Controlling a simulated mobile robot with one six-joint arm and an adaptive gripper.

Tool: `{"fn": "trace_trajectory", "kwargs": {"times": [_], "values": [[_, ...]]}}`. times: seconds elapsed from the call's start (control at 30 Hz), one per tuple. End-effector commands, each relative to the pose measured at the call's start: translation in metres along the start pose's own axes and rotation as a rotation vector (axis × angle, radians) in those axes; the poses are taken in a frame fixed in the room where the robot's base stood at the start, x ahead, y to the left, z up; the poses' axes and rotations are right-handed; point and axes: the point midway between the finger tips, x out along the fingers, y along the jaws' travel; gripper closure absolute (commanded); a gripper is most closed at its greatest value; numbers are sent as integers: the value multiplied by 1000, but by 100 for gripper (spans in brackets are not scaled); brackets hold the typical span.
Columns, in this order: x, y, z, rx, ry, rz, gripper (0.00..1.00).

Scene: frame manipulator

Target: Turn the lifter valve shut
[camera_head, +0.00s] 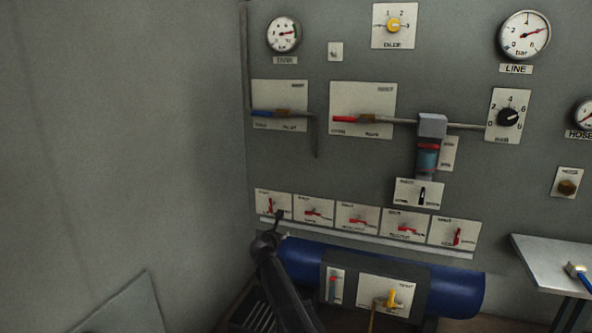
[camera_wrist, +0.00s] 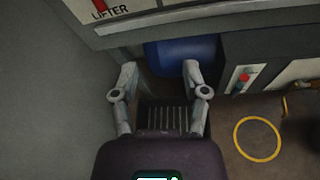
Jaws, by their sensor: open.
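The lifter valve is a red handle (camera_wrist: 99,6) on a white plate labelled LIFTER (camera_wrist: 122,8), cut off by the top edge of the wrist view. In the head view it appears to be the leftmost plate of the lower row, with its red handle (camera_head: 270,205) roughly upright; the label is too small to read there. My gripper (camera_wrist: 160,75) is open and empty, its two fingers spread below the plate. In the head view my gripper (camera_head: 279,216) overlaps the plate's lower right part. I see no contact with the handle.
More red-handled valves (camera_head: 313,212) continue the row to the right. A ledge (camera_head: 365,238) runs under the plates, above a blue tank (camera_head: 452,294). A grey wall (camera_head: 130,130) stands at left. A yellow ring (camera_wrist: 257,139) lies on the floor.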

Motion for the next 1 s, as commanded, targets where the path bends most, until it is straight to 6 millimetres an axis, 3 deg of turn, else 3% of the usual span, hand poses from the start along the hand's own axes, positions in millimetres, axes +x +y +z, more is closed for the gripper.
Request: {"fn": "trace_trajectory", "kwargs": {"times": [0.27, 0.47, 0.7, 1.0], "values": [[-13, -66, -12, 294, 75, -127, 42], [-37, -140, -32, 659, 147, -307, 42], [-83, -225, -67, 1147, 205, -591, 42], [-161, -302, -112, 1692, 200, -1012, 42]]}}
